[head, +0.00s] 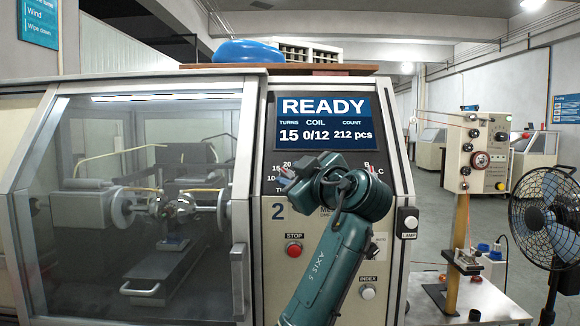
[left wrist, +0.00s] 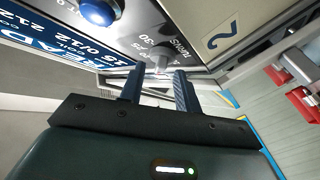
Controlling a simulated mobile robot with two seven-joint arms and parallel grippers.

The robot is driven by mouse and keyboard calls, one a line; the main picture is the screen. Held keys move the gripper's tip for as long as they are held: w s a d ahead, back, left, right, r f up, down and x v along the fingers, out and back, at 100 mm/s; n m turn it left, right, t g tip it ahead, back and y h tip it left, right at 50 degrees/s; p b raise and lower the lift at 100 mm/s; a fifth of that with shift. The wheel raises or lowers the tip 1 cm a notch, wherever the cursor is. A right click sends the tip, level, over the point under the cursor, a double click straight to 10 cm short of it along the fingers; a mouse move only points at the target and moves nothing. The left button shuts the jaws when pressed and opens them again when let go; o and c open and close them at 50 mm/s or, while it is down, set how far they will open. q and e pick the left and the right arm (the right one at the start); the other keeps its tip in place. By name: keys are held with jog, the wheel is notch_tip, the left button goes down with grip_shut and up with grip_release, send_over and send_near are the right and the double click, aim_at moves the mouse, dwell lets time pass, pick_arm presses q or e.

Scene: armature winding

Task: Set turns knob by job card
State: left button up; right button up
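The winding machine's turns knob (left wrist: 160,61) shows in the left wrist view as a small grey knob beside the printed word TURNS and part of a number scale. My left gripper (left wrist: 159,72) is open there, with one finger on each side of the knob's line; I cannot tell whether either touches it. In the head view, my left gripper (head: 288,177) is at the dial and hides the knob; marks 10, 15 and 20 show. The display (head: 322,120) reads READY, turns 15, coil 0/12, count 212 pcs. No job card is readable. My right gripper is out of view.
A second scale with letters B and C is partly hidden behind my arm. Below are the red STOP button (head: 294,250) and the INDEX button (head: 368,292). The glass winding door (head: 140,190) is left; a wire tensioner stand (head: 478,152) and a fan (head: 545,215) are right.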

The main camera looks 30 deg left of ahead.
pick_arm(q)
jog(key=shift+w+a, duration=0.25)
jog(key=shift+a, duration=0.2)
jog(key=shift+w+a, duration=0.15)
jog(key=shift+a, duration=0.15)
jog(key=shift+c, duration=0.3)
jog(key=c, duration=0.5)
jog(key=shift+c, duration=0.2)
